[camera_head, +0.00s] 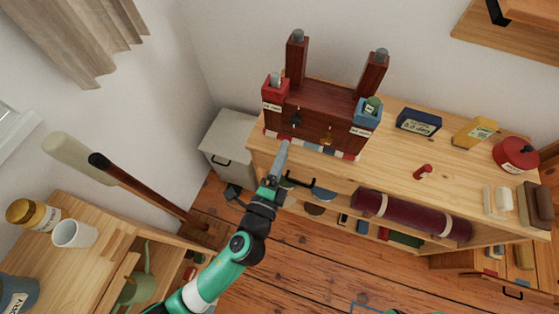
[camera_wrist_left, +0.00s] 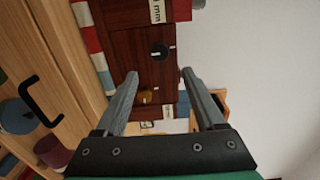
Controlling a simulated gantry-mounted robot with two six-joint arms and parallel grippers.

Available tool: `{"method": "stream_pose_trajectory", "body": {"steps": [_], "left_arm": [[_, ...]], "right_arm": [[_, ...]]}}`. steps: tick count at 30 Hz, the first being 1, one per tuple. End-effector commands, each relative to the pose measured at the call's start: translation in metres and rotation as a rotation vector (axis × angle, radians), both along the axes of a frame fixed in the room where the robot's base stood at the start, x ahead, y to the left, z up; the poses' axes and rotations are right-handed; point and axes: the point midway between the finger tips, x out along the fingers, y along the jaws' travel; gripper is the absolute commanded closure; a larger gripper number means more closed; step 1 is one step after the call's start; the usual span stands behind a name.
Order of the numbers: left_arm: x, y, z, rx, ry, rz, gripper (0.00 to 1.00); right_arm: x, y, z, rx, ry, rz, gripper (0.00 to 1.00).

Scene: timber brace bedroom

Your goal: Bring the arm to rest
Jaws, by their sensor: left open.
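My left gripper (camera_head: 282,160) reaches up from the bottom of the head view on a green and white arm. Its tip is close to the front edge of the wooden shelf top (camera_head: 400,180), below a dark red wooden stand (camera_head: 320,105). In the left wrist view the two grey fingers (camera_wrist_left: 160,95) are apart with nothing between them. The stand (camera_wrist_left: 132,45) shows beyond them, with a black knob (camera_wrist_left: 159,50) and a brass-coloured knob (camera_wrist_left: 146,97).
Red box (camera_head: 275,92) and blue box (camera_head: 367,113) sit at the stand's sides. Tins and a red pot (camera_head: 515,154) stand along the shelf top. A dark red roll (camera_head: 412,214) lies below. A side table with a white cup (camera_head: 74,234) is at left.

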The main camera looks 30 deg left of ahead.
Motion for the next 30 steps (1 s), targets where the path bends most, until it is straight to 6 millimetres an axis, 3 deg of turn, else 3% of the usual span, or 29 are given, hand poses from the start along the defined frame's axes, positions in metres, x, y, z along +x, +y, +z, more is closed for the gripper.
{"method": "stream_pose_trajectory", "body": {"steps": [6,24,26,28,30], "left_arm": [[-0.026,-0.004,0.000,0.000,0.000,-0.001,0.29],[-0.026,0.000,0.001,-0.001,-0.001,0.010,0.29],[-0.020,0.006,0.011,-0.010,-0.024,0.028,0.29],[-0.005,0.014,0.038,-0.030,-0.080,0.056,0.29],[0.009,0.026,0.082,-0.068,-0.169,0.086,0.29]], "right_arm": [[0.000,0.000,-0.001,0.000,0.000,0.000,0.29],[0.000,0.000,-0.001,0.000,0.000,0.000,0.29],[0.000,0.000,-0.001,0.000,0.000,0.000,0.29],[0.000,0.000,-0.001,0.000,0.000,0.000,0.29],[0.000,0.000,-0.001,0.000,0.000,0.000,0.29]]}}
